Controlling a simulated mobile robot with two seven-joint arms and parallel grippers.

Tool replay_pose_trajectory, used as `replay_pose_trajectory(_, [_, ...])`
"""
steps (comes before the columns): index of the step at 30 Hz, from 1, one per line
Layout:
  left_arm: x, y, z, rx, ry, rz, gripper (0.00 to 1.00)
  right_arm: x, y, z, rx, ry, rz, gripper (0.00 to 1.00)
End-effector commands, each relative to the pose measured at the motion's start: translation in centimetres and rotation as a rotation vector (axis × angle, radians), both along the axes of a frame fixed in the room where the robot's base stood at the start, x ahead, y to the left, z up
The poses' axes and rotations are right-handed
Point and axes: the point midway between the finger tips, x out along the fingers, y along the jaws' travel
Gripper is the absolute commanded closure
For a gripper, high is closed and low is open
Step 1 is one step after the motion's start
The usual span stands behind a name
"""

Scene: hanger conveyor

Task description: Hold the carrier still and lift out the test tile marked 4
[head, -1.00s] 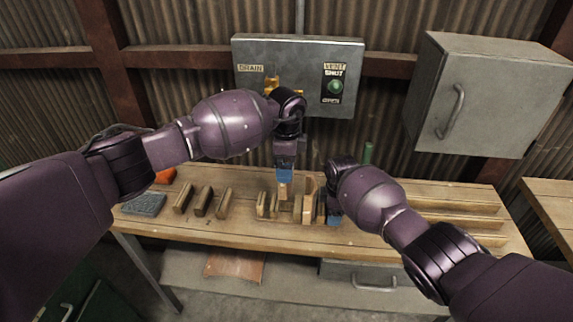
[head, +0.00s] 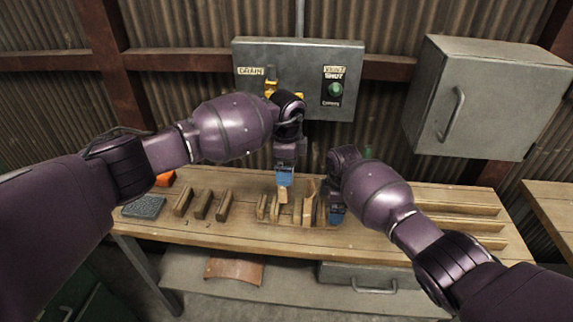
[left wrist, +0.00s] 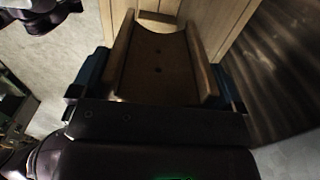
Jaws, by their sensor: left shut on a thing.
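On the bench a wooden carrier holds several upright wooden pieces (head: 263,207) in a row. No marking 4 is legible, so I cannot tell which piece is that tile. My left gripper (head: 285,181), with blue fingertips, points down over the row and is shut on a light wooden piece (head: 283,195). In the left wrist view that piece (left wrist: 156,70) lies between the blue fingers, with raised side edges, a curved notch and two dark holes. My right gripper (head: 336,216) is low at the right end of the row, beside a tilted piece (head: 309,204); its jaws are partly hidden.
Several separate wooden blocks (head: 202,205) stand left of the row, with a grey pad (head: 144,207) and an orange object (head: 166,178) beyond. Long wooden rails (head: 460,208) lie at the right. A control box (head: 300,60) and a grey cabinet (head: 470,95) hang behind.

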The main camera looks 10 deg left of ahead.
Motion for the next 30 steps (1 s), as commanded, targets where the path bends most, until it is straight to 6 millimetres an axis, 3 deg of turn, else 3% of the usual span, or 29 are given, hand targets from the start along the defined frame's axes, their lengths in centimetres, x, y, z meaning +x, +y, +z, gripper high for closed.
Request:
replay_pose_trajectory(9, [0.0,0.0,0.1,0.0,-0.001,0.0,0.36,0.1,0.0,5.4,0.001,-0.004,0.001,0.07])
replay_pose_trajectory(15, [0.0,0.0,0.1,0.0,-0.001,0.0,0.36,0.1,0.0,7.5,0.0,-0.003,-0.001,0.07])
replay_pose_trajectory(23, [0.0,0.0,0.1,0.0,-0.001,0.0,0.36,-0.1,-0.1,7.8,0.002,-0.001,-0.004,0.07])
replay_pose_trajectory(30, [0.0,0.0,0.0,0.0,-0.001,0.0,0.36,-2.6,-0.6,5.4,0.036,-0.009,-0.079,0.07])
